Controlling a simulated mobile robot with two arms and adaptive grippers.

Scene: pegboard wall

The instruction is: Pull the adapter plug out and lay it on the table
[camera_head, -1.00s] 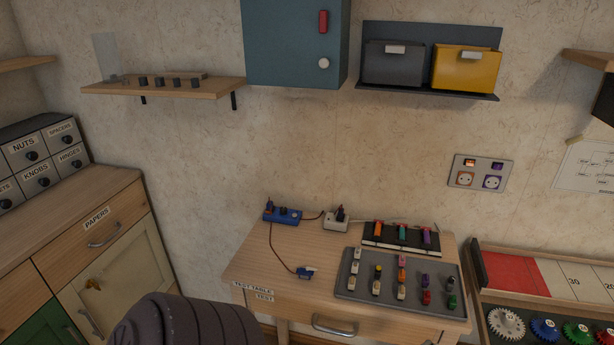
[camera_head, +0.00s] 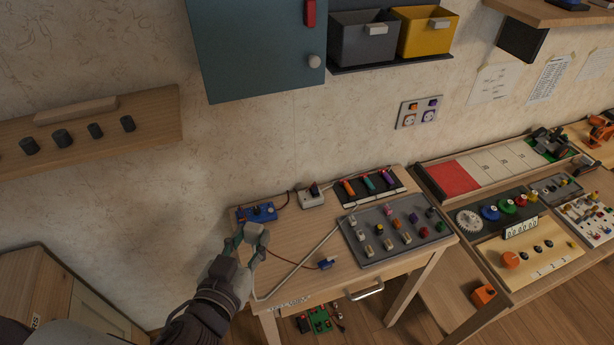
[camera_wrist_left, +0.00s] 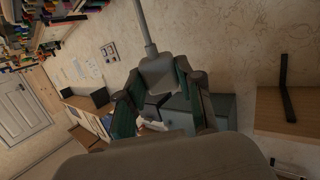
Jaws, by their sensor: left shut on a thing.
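My left gripper (camera_head: 250,242) is shut on a pale grey block that looks like the adapter plug (camera_head: 254,229). It holds the plug by the left part of the test table (camera_head: 300,240); the height above the top is hard to tell. In the left wrist view the plug (camera_wrist_left: 157,75) sits between the two green-sided fingers of the gripper (camera_wrist_left: 160,85), with a grey cord running up from it. In the head view a pale cord (camera_head: 294,268) loops across the table's left side. A white socket block (camera_head: 312,200) with a dark plug stands at the back. My right gripper is not in view.
A blue box (camera_head: 257,212) lies just behind my left gripper, with a thin red lead to a small blue connector (camera_head: 326,263). The wall socket plate (camera_head: 419,112) is above, both sockets empty.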

